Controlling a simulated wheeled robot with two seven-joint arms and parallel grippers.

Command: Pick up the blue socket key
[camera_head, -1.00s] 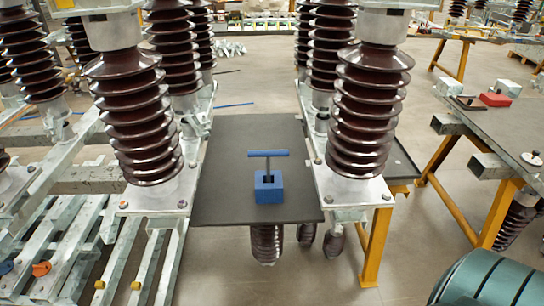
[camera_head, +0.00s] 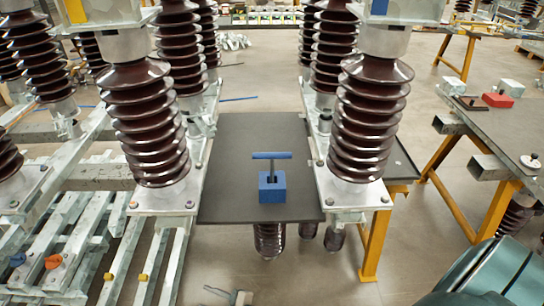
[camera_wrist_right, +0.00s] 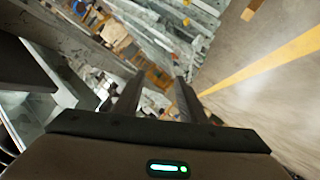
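The blue socket key (camera_head: 272,155) stands upright in a blue block (camera_head: 272,189), with its T-shaped crossbar on top and its lower end hidden inside the block. The block sits near the front edge of a dark grey board (camera_head: 225,160) between two brown ribbed insulators. My right gripper (camera_wrist_right: 156,88) shows in the right wrist view with its two dark fingers apart and nothing between them. The key is not in that view. I see no left gripper in the head view.
The brown insulators (camera_head: 150,120) and (camera_head: 368,115) rise close on both sides of the board. A side table (camera_head: 510,125) with a red box (camera_head: 497,100) stands at the right. A small grey part (camera_head: 240,297), hard to identify, shows at the bottom edge.

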